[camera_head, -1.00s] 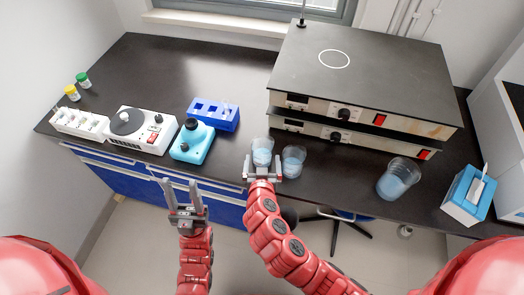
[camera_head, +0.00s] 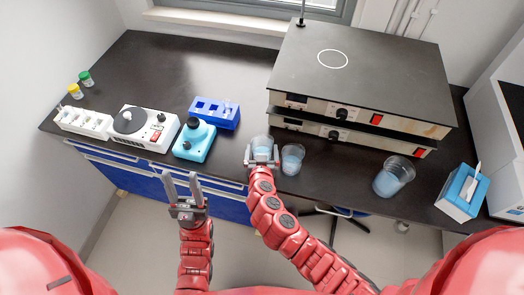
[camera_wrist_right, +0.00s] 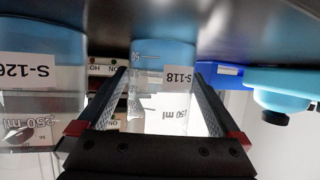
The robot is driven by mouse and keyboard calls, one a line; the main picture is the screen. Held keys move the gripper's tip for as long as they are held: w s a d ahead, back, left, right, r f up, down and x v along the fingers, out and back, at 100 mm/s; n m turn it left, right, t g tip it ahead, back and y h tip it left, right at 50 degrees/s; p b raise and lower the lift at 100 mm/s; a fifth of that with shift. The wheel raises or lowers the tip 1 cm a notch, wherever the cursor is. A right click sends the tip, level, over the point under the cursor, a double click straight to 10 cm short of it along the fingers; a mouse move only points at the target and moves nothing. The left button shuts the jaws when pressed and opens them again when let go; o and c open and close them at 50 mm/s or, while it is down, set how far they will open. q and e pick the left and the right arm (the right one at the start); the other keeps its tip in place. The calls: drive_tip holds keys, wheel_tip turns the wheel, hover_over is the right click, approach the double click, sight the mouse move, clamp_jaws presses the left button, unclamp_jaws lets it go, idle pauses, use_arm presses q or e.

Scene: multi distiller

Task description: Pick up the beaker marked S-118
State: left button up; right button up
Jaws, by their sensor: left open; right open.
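The beaker marked S-118 (camera_wrist_right: 163,90) holds blue liquid and is upside down in the right wrist view, its label facing me. In the head view it is the left beaker (camera_head: 261,144) of a pair near the bench's front edge. My right gripper (camera_head: 262,161) is open right in front of it. In the right wrist view the open fingers (camera_wrist_right: 160,75) lie on either side of the beaker, with gaps visible; how far they reach along it is unclear. My left gripper (camera_head: 182,185) is open and empty in front of the bench, off its edge.
A beaker marked S-126 (camera_wrist_right: 38,85) stands close beside, to the right in the head view (camera_head: 292,159). A larger beaker (camera_head: 393,177) stands further right. Stacked hotplates (camera_head: 345,120) stand behind. A teal bottle (camera_head: 194,141) and blue rack (camera_head: 215,113) are to the left.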

drive_tip(key=c, duration=1.4)
drive_tip(key=shift+o, duration=0.2)
drive_tip(key=shift+r, duration=0.1)
drive_tip(key=shift+r+b, duration=0.65)
drive_tip(key=shift+r, duration=0.65)
drive_tip(key=f+b+v, duration=0.1)
drive_tip(key=b+v, duration=0.1)
drive_tip(key=v, duration=0.5)
drive_tip(key=s+f+b+v, duration=0.1)
drive_tip(key=f+b+v, duration=0.1)
drive_tip(key=v, duration=0.6)
drive_tip(key=shift+s+f, duration=0.15)
drive_tip(key=shift+s, duration=0.35)
